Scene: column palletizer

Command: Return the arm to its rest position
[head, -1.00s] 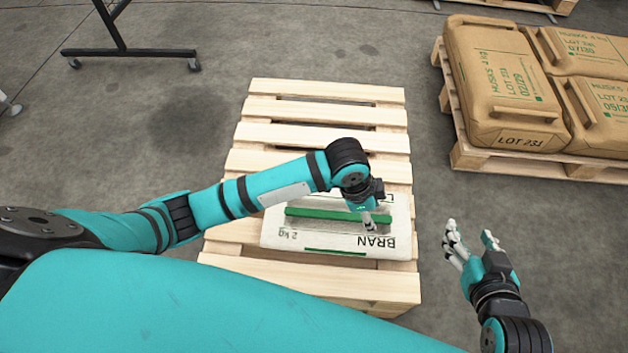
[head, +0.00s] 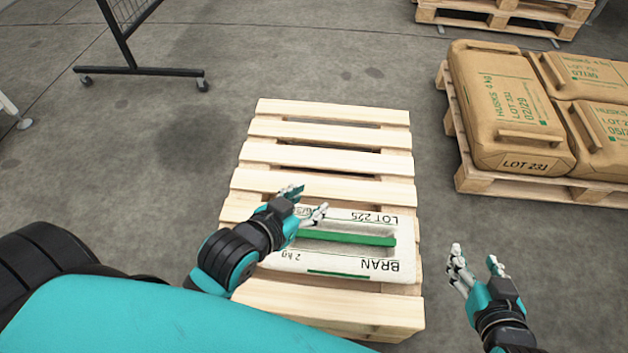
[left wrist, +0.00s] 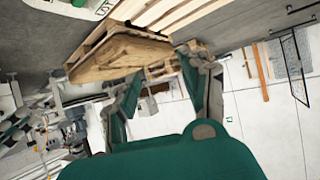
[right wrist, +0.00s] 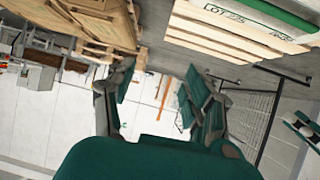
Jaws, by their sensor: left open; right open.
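My left gripper (head: 305,204) is open and empty in the head view, above the left part of a white bran bag and hiding a bit of it. The white bag (head: 340,265) with a green handle strip (head: 350,238) lies on the near half of a wooden pallet (head: 330,135). My right gripper (head: 477,268) is open and empty, over the floor to the right of the pallet. In the left wrist view the open fingers (left wrist: 160,90) hold nothing. In the right wrist view the open fingers (right wrist: 155,105) also hold nothing.
A second pallet (head: 545,188) at the right carries several brown husks bags (head: 508,105). Another pallet (head: 500,18) stands at the top right. A black wheeled rack (head: 140,70) stands at the top left. Grey floor (head: 180,135) lies clear left of the near pallet.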

